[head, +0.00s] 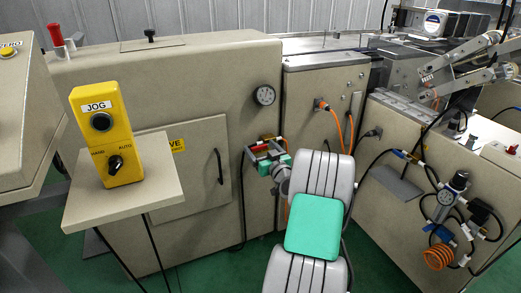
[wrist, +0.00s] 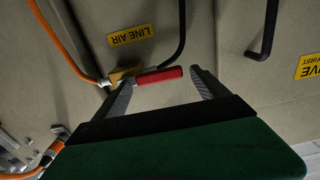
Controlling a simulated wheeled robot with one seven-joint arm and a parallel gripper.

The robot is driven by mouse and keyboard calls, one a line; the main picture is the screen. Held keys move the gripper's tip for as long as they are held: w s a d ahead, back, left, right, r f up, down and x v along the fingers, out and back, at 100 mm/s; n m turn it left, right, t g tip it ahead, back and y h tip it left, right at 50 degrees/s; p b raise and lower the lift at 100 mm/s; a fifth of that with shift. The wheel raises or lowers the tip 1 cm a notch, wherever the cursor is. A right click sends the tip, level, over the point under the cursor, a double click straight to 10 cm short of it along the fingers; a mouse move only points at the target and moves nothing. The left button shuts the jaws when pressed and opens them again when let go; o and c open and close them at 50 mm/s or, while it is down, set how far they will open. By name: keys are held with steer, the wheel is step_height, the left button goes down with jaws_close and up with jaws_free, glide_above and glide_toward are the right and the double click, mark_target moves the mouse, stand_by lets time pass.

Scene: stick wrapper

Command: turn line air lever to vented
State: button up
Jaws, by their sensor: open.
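The line air lever (wrist: 158,76) has a red handle and sits on a brass valve body (wrist: 122,75) on the beige machine panel, below the yellow LINE AIR label (wrist: 130,35). In the wrist view the handle points right, nearly level in the picture. My gripper (wrist: 163,84) is open. The handle lies across the gap between its two fingers, the left finger by the valve body and the right finger beyond the handle's free end. I cannot tell whether either finger touches. In the head view my gripper (head: 262,153) is at the panel and largely hides the lever.
A black door handle (head: 219,167) and a pressure gauge (head: 264,95) are on the panel nearby. Orange hoses (head: 337,122) and black cables run to the right. A yellow JOG box (head: 104,135) stands on a shelf at left.

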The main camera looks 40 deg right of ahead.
steer(key=shift+w, duration=0.1)
steer(key=shift+c, duration=0.2)
jaws_close()
stand_by(0.7)
